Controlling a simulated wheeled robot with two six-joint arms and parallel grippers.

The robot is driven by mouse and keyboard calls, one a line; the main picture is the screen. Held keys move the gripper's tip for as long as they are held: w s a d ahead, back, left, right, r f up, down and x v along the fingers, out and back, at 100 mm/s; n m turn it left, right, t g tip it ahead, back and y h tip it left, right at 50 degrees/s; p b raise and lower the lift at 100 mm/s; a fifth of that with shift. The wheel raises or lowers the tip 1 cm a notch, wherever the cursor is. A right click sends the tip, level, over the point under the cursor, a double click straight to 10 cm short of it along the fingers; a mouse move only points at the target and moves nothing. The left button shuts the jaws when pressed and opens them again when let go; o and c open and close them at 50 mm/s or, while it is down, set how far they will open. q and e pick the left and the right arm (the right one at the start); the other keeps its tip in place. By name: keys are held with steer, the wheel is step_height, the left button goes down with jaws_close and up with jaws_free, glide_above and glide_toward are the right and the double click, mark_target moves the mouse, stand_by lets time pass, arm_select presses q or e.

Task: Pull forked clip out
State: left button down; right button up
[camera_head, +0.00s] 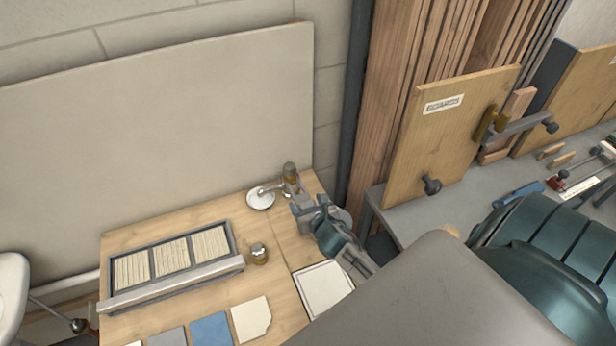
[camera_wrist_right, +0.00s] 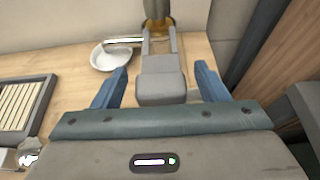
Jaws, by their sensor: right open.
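The forked clip (camera_wrist_right: 162,78) has a thick grey block as its handle and two thin prongs. The prongs reach toward a brass fitting (camera_wrist_right: 158,24) and appear to straddle its base; the exact contact is not clear. In the head view the brass fitting (camera_head: 290,172) stands at the back right of the wooden table. My right gripper (camera_wrist_right: 160,88) is open, with a blue finger on each side of the clip's handle and a visible gap at both sides. In the head view my right gripper (camera_head: 304,205) partly hides the clip. My left gripper is not in view.
A white dish (camera_head: 261,199) sits just left of the fitting. A dark pipe (camera_head: 352,110) and wooden boards (camera_head: 450,130) stand to the right.

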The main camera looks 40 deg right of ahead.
steer(key=b+v, duration=0.2)
steer(key=v, duration=0.7)
steer(key=shift+s+a, duration=0.15)
steer(key=shift+s, duration=0.2)
steer(key=shift+s+a+r, duration=0.1)
steer(key=shift+s+r, duration=0.2)
steer(key=shift+s, duration=0.15)
steer(key=shift+s+f, duration=0.1)
